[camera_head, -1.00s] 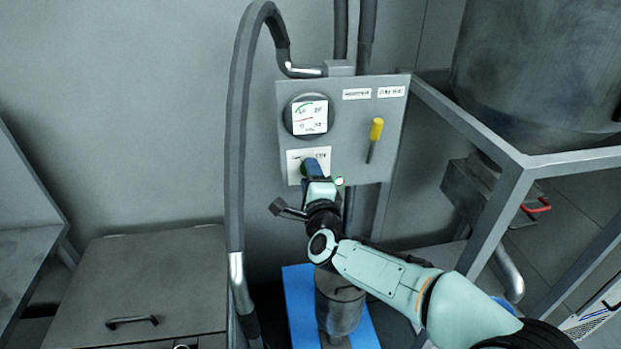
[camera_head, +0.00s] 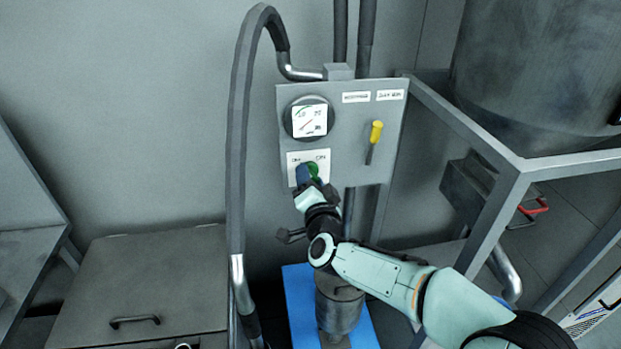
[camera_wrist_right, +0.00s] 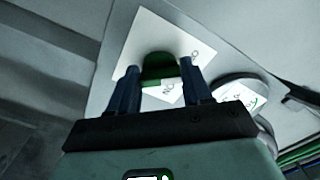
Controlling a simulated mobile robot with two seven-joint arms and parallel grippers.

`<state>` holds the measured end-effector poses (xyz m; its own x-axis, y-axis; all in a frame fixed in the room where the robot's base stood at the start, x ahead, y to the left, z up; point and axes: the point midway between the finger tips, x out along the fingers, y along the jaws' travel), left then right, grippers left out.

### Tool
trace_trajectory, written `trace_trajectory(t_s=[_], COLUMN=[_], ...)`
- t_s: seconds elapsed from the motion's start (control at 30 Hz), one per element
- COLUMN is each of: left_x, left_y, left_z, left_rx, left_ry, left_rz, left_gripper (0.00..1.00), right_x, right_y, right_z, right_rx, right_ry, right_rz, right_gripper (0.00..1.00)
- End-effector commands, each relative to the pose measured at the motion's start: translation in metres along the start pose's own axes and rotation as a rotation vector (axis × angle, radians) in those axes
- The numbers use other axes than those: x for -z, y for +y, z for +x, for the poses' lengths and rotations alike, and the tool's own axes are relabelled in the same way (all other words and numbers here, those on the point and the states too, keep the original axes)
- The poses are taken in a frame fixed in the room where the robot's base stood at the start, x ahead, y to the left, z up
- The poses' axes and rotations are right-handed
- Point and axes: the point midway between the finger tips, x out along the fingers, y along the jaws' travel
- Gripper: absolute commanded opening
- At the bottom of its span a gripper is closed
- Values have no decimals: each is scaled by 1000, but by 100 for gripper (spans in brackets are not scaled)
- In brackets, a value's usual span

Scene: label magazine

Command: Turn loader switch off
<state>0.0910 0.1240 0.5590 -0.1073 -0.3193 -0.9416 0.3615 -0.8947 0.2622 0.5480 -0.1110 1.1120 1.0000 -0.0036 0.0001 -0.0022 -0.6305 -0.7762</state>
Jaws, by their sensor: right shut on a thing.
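The loader switch is a round green knob (camera_head: 313,170) on a white label plate (camera_head: 294,158), low on the grey wall panel (camera_head: 345,150). The plate has a word on each side; the right one looks like "ON", and the left one is too blurred to read surely. My right gripper (camera_head: 303,175) is shut on the green knob, its blue fingers partly covering it. In the right wrist view, the green knob (camera_wrist_right: 158,68) sits between the two dark blue fingers. My left gripper is not in view.
A round gauge (camera_head: 309,118) sits just above the switch, and a yellow-handled lever (camera_head: 376,132) to its right. A thick grey hose (camera_head: 238,150) hangs left of the panel. A metal frame (camera_head: 470,125) with a large tank (camera_head: 540,70) stands right.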

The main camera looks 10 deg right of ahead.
Motion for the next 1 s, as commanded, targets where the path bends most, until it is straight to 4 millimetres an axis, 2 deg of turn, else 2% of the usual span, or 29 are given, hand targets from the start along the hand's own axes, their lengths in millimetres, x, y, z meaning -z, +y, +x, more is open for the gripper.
trace_trajectory(t_s=[0.3,0.8,0.83,0.9,1.0], left_x=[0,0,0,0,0], left_y=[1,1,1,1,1], left_z=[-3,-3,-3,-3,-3], left_rx=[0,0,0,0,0], left_ry=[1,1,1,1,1], left_rz=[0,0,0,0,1], left_gripper=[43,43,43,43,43], right_x=[0,0,0,0,0], right_y=[0,1,1,1,1], right_z=[0,0,0,0,0], right_rx=[1,1,1,0,0], right_ry=[0,-1,-1,-1,-1], right_rz=[-104,-122,-122,-121,-120], right_gripper=[19,19,56,75,75])
